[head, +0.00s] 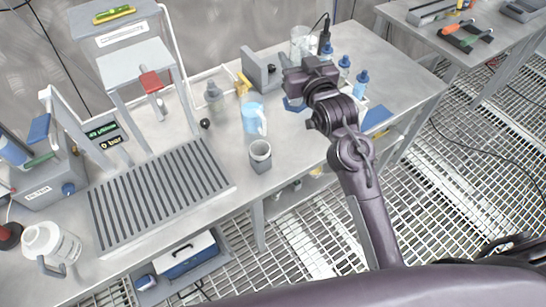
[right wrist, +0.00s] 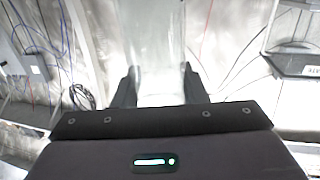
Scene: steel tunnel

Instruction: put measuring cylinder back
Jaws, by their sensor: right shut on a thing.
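The measuring cylinder (right wrist: 152,45) is clear and stands between the two dark fingers of my right gripper (right wrist: 158,84) in the right wrist view. The fingers are shut on it. In the head view my right gripper (head: 303,64) is at the back of the bench, and a clear glass vessel (head: 300,40), seemingly the cylinder, shows just beyond it. The gripper hides its lower part, so I cannot tell whether it touches the bench. My left gripper is not in view.
Blue-capped bottles (head: 361,84) stand right of the gripper. A grey block-like stand (head: 259,72), a blue jug (head: 254,118) and a grey cup (head: 260,156) are to its left. A slotted drain tray (head: 160,195) lies farther left. The bench's front right is clear.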

